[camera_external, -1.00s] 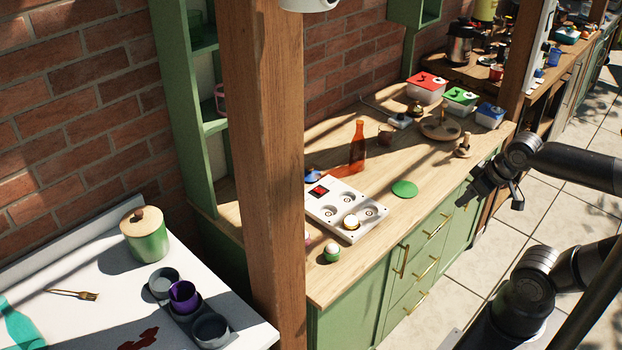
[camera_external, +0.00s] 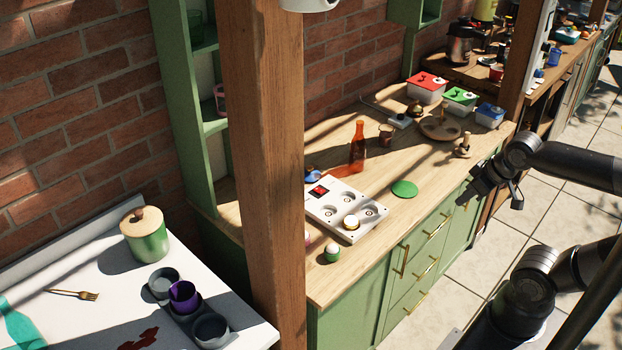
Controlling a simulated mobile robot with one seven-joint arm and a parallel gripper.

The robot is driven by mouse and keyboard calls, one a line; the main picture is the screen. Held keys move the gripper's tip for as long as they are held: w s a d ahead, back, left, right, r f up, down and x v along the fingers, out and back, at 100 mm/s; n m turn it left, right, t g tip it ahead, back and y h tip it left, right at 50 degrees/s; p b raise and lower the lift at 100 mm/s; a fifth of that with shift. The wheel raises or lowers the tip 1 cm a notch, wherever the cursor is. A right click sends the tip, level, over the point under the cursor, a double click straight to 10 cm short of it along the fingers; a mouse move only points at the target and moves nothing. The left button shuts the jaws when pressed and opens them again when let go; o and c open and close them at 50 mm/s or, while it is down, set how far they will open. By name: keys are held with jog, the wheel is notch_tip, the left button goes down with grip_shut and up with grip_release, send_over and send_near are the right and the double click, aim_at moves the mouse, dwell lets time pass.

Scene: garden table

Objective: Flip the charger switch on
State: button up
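A white charger panel (camera_external: 338,225) with round wells lies flat on the wooden counter. A red switch in a dark frame (camera_external: 319,191) sits at its back left corner; I cannot tell its position. A round white and gold piece (camera_external: 351,222) sits in a front well. My gripper (camera_external: 489,199) is at the right, in front of the counter's front edge, well apart from the panel. Its fingers are dark and small, and I cannot tell whether they are open.
An orange bottle (camera_external: 357,148) stands behind the panel, with a green disc (camera_external: 404,188) to its right. A small green cup (camera_external: 332,253) stands near the front edge. A wooden post (camera_external: 268,170) rises left of the panel. Lidded boxes (camera_external: 460,99) stand at the back right.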

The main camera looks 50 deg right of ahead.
jog(key=shift+w+r, duration=0.1)
jog(key=shift+w, duration=0.35)
jog(key=shift+c, duration=0.8)
jog(key=shift+t, duration=0.3)
jog(key=w, duration=0.6)
jog(key=w+r, duration=0.1)
jog(key=w, duration=0.3)
jog(key=shift+w+a+r, duration=0.1)
jog(key=shift+a, duration=0.1)
grip_shut()
jog(key=w+a+f, duration=0.1)
jog(key=w+f, duration=0.2)
jog(key=w, duration=0.6)
jog(key=w+a+f+t, duration=0.1)
jog(key=w+f, duration=0.2)
jog(key=w, duration=0.6)
jog(key=w+a+f, duration=0.1)
jog(key=w+f, duration=0.3)
jog(key=w, duration=0.5)
jog(key=shift+w, duration=0.4)
